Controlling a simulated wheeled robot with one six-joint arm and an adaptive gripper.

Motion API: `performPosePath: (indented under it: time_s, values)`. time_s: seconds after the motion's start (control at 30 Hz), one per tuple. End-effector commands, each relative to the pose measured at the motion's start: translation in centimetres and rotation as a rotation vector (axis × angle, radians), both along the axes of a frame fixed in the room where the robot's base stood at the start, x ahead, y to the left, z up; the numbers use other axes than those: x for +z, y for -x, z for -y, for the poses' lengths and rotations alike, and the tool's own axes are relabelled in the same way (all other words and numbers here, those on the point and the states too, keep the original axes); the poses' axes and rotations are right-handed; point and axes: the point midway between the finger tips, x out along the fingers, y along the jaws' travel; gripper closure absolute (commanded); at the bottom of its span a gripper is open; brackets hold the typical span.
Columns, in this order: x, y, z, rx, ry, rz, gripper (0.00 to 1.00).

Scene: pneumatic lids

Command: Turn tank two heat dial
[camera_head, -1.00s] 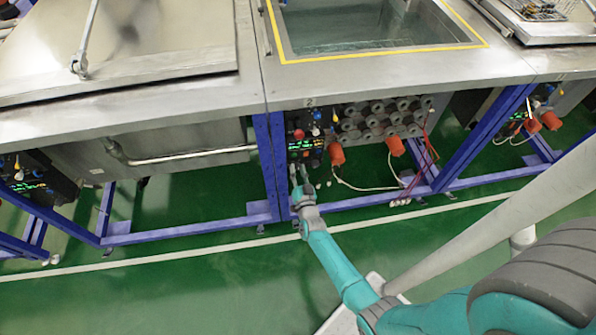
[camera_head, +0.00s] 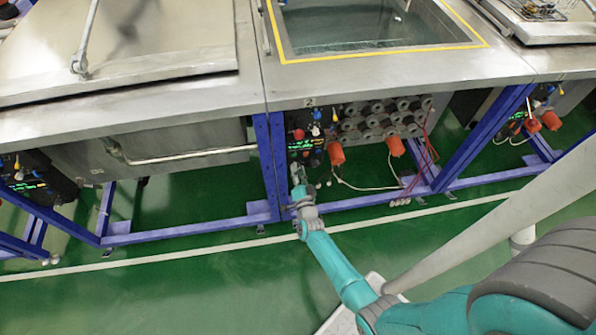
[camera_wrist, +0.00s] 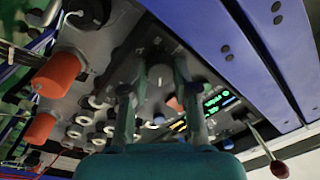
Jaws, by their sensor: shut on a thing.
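The tank two control panel (camera_head: 305,125) has a green display and coloured knobs, below a plate marked 2 (camera_head: 309,102). My gripper (camera_head: 296,168) is at the lower part of this panel, and the dial there is hidden by the fingers in the head view. In the wrist view, a grey round heat dial (camera_wrist: 160,76) sits on the dark panel face between the two fingers of my gripper (camera_wrist: 157,88). The fingers are shut on it. The dial's markings are too blurred to read. The green display (camera_wrist: 222,101) is to the right of the fingers.
Orange connectors (camera_head: 336,153) with white cables are just right of the gripper. A blue frame post (camera_head: 268,150) stands close on its left. A red-tipped lever (camera_wrist: 279,168) sticks out at the lower right of the wrist view.

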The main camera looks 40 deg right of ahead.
Motion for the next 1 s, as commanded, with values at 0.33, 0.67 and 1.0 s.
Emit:
performPosePath:
  time_s: [0.33, 0.67, 1.0]
  values:
    - [0.0, 0.0, 0.0, -0.001, 0.000, 0.000, 0.61]
    - [0.0, 0.3, -0.2, 0.000, 0.001, -0.001, 0.61]
    - [-0.4, 4.6, -3.1, 0.001, 0.000, -0.002, 0.61]
